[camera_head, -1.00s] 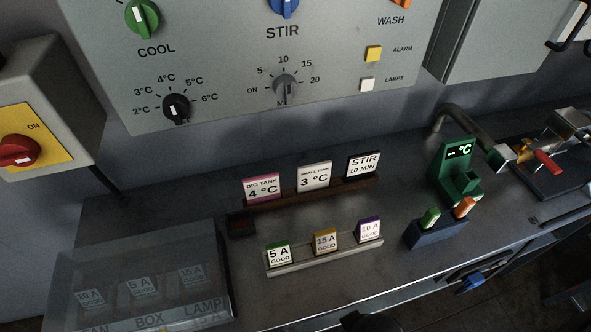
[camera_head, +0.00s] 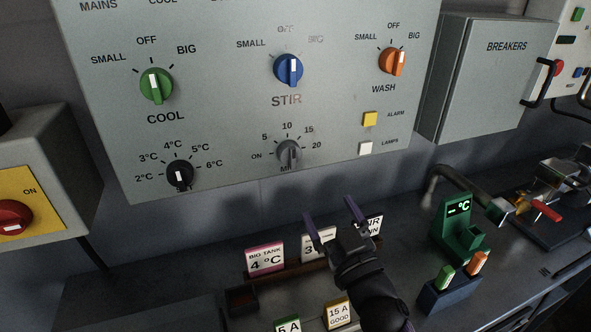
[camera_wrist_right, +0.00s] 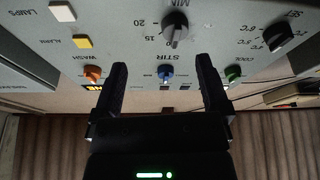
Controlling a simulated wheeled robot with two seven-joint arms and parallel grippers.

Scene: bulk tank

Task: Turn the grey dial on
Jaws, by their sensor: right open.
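The grey dial (camera_head: 288,154) sits low on the grey control panel, below the word STIR, inside a scale marked ON, 5, 10, 15, 20 and MIN. Its exact pointer setting is hard to read. In the right wrist view, the picture is upside down and the grey dial (camera_wrist_right: 175,30) is near the top. My right gripper (camera_head: 332,214) is open and empty, below and slightly right of the dial, apart from it, in front of the label cards. Its fingers (camera_wrist_right: 162,68) frame the blue STIR knob in the wrist view. My left gripper is not in view.
Near the dial are a black temperature knob (camera_head: 180,175), the blue knob (camera_head: 288,69), a green knob (camera_head: 156,85) and an orange knob (camera_head: 392,61). Yellow (camera_head: 370,119) and white (camera_head: 365,149) buttons lie right. A green meter (camera_head: 462,228) stands on the counter.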

